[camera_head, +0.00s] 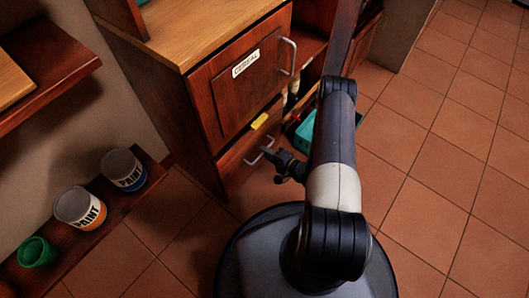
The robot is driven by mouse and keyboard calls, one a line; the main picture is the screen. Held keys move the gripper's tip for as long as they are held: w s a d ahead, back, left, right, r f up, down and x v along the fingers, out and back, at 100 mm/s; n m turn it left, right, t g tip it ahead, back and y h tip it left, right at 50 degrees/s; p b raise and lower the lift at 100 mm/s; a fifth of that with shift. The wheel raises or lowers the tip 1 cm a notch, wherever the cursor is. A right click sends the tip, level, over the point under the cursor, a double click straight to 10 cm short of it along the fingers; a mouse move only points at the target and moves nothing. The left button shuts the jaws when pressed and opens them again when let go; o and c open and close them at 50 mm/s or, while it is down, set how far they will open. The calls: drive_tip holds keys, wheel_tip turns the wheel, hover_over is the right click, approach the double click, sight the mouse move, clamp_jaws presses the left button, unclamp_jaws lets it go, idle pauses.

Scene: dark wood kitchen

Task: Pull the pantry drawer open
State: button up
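The dark wood pantry cabinet stands at upper centre. Its large front panel (237,85) has a white CEREAL label (246,64) and an upright metal handle (289,56) at its right edge; the panel looks closed. Below it is a low wooden front (238,168) with a grey U-shaped metal handle (257,152). I cannot tell which front is the pantry drawer. My gripper (272,158) is down by the lower handle, at its right end. Its fingers are small and dark, so I cannot tell whether they touch the handle or how far they are apart.
A yellow piece (259,121) sits between the two fronts. A teal bin (306,130) is partly hidden behind my arm. At left, a low shelf (105,228) holds two paint cans (80,208) and a green cup (37,253). Tiled floor (440,150) at right is clear.

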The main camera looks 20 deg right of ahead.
drive_tip(key=shift+w+a+f, duration=0.1)
drive_tip(key=shift+w+a, duration=0.3)
drive_tip(key=shift+w, duration=0.1)
drive_tip(key=shift+c, duration=0.4)
clamp_jaws()
